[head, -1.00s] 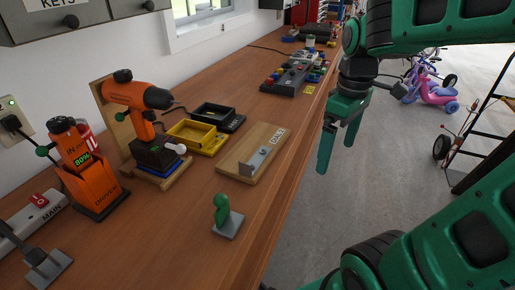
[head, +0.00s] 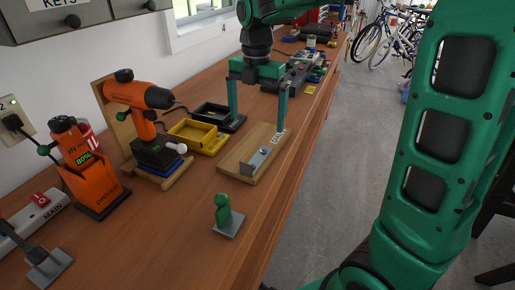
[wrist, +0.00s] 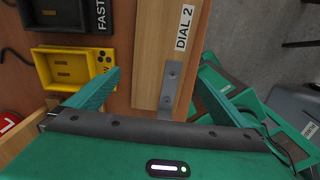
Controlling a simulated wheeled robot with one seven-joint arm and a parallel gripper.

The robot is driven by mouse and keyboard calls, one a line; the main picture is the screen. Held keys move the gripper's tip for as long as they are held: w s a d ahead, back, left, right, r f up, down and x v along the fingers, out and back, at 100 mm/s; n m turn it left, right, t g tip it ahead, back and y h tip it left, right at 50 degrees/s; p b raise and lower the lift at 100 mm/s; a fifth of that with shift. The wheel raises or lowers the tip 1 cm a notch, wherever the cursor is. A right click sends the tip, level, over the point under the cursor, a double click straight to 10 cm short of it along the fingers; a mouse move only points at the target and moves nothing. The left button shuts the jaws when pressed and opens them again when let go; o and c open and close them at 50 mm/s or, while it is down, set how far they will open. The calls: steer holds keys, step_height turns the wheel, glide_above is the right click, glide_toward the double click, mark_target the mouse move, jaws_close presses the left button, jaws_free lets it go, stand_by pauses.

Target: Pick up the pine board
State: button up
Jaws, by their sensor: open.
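The pine board (head: 246,150) is a pale flat wooden piece lying on the bench, with a small metal bracket near its front end and a white label at its far end. In the wrist view the board (wrist: 152,55) runs up the picture, and its label reads "DIAL 2". My gripper (head: 258,122) is open and empty above the board's far part, fingers pointing down. In the wrist view one finger is left of the board and the other right of it. I cannot tell exactly how high the fingertips are above the bench.
A yellow tray (head: 211,145) and a black tray (head: 238,123) lie left of the board. An orange drill (head: 142,103) on a stand and an orange driver holder (head: 90,180) are further left. A green knob on a grey plate (head: 228,229) stands in front. The bench edge is close on the right.

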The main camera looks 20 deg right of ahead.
mark_target(257, 145)
steer(key=f, duration=0.9)
steer(key=shift+w+d+f, duration=0.1)
steer(key=shift+w+d, duration=0.1)
steer(key=shift+c, duration=0.3)
steer(key=c, duration=0.9)
